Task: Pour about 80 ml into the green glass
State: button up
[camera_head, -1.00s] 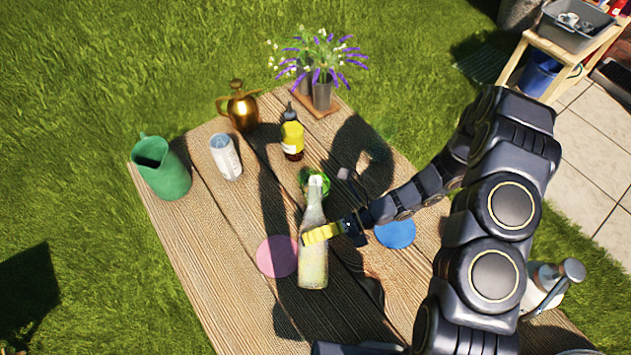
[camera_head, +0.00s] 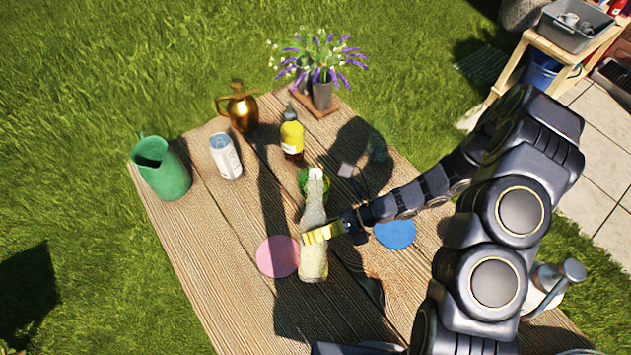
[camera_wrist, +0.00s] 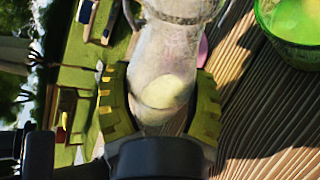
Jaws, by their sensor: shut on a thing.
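My gripper (camera_head: 322,233), with yellow fingers, is shut around the body of a pale, cloudy bottle (camera_head: 314,262). The wrist view shows the bottle (camera_wrist: 165,60) between both fingers (camera_wrist: 160,105), with a pale yellowish patch inside. In the head view the bottle's neck points to the far side and overlaps the green glass (camera_head: 303,178), which is mostly hidden behind it. The green glass (camera_wrist: 290,25) shows at the upper right of the wrist view, cut by the frame, with bright yellow-green inside. I cannot tell the bottle's exact tilt, and no stream is visible.
A pink coaster (camera_head: 276,257) and a blue coaster (camera_head: 396,235) lie nearby. A yellow-labelled bottle (camera_head: 292,137), a can (camera_head: 225,157), a green jug (camera_head: 163,172), a copper pot (camera_head: 240,110) and flowers (camera_head: 322,75) stand farther back.

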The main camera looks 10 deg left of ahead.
jog(key=shift+w+a+r+n+t, duration=0.1)
jog(key=shift+w+r+n+t, duration=0.4)
jog(key=shift+r+n+t, duration=0.1)
jog(key=shift+w+r+n+t, duration=0.15)
jog(key=shift+r+n+t, duration=0.1)
jog(key=shift+n+t, duration=0.3)
jog(key=shift+s+r+n+t, duration=0.15)
jog(key=shift+n+t, duration=0.25)
jog(key=shift+n, duration=0.15)
jog(key=shift+s+r+n+t, duration=0.1)
jog(key=shift+n+t, duration=0.25)
jog(key=shift+n, duration=0.15)
jog(key=shift+f+n+t+y, duration=0.25)
jog(key=shift+n+t+y, duration=0.25)
jog(key=shift+n+t, duration=0.55)
